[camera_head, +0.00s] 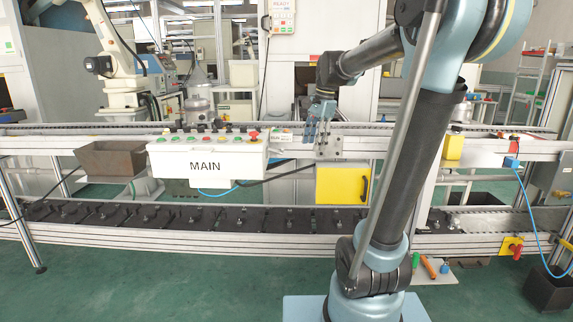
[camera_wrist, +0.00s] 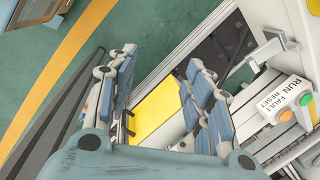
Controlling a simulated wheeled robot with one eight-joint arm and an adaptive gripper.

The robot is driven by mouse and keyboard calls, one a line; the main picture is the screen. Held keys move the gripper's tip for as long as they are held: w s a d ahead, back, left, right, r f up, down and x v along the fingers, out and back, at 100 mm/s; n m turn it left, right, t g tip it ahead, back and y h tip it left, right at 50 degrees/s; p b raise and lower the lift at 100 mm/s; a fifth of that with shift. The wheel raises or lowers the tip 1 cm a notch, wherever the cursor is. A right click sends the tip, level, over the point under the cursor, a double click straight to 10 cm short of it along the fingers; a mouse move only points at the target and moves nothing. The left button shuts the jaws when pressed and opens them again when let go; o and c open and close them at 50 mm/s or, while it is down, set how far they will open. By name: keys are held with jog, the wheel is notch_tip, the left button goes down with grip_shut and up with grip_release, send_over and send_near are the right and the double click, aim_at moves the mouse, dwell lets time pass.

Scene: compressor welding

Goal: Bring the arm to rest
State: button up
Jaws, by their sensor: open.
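My gripper (camera_head: 318,122) hangs at the end of my arm above the upper conveyor rail, to the right of the white MAIN control box (camera_head: 205,160). In the wrist view, the two blue padded fingers of my gripper (camera_wrist: 162,95) stand apart with nothing between them. A yellow panel (camera_wrist: 152,108) shows beyond the gap between the fingers. The arm is bent, with its forearm reaching forward and to the left from the raised elbow.
The upper conveyor rail (camera_head: 400,148) crosses below my gripper. The lower conveyor (camera_head: 170,218) runs beneath it. A yellow box (camera_head: 342,184) hangs under the rail. A white robot arm (camera_head: 118,60) stands at the back left. The green floor (camera_head: 150,285) in front is clear.

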jog(key=s+d+f+n, duration=0.3)
jog(key=s+f+n, duration=0.1)
jog(key=s+f, duration=0.3)
jog(key=s+d+f+n+h, duration=0.1)
jog(key=s+d+f+n, duration=0.2)
jog(key=s+f, duration=0.4)
jog(key=s+d+f+n+t+h, duration=0.1)
jog(key=s+d+f+n, duration=0.2)
jog(key=s+f+n, duration=0.2)
jog(key=s+f, duration=0.3)
jog(key=s, duration=0.3)
jog(key=shift+s, duration=0.15)
jog(key=shift+d, duration=0.1)
jog(key=shift+w+f, duration=0.15)
jog(key=shift+w, duration=0.35)
jog(key=shift+c, duration=0.3)
